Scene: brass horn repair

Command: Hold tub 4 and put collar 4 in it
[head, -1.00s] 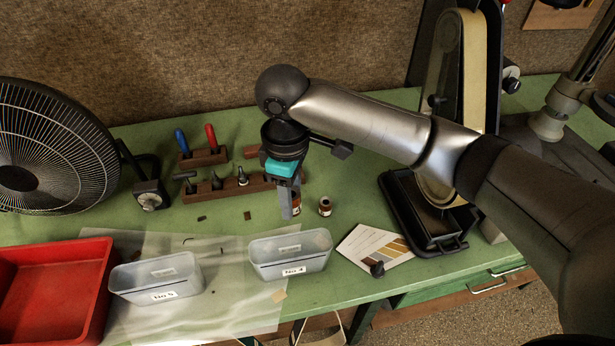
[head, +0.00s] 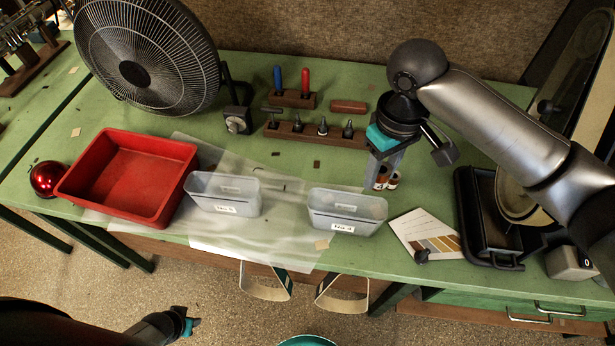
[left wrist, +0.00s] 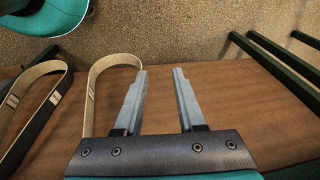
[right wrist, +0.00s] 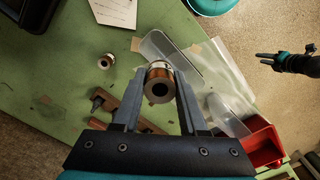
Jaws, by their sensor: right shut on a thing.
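Tub 4 (head: 346,227), a pale translucent tub labelled No 4, stands upright near the bench's front edge; it also shows in the right wrist view (right wrist: 172,52). My right gripper (head: 381,176) is behind tub 4 and to its right. It is shut on a small brass and dark red collar (right wrist: 158,85), held above the bench between the fingertips; I cannot read a number on it. A similar collar (head: 393,181) stands on the bench beside it, also in the right wrist view (right wrist: 106,61). My left gripper (left wrist: 160,74) is open and empty, low in front of the bench (head: 190,325).
Another numbered tub (head: 223,208) and a red tray (head: 130,180) stand left of tub 4. A colour-striped card (head: 428,236) lies to its right, near a belt sander's black base (head: 490,220). A tool rack (head: 310,135) and fan (head: 150,60) are behind. Two straps (head: 342,300) hang in front.

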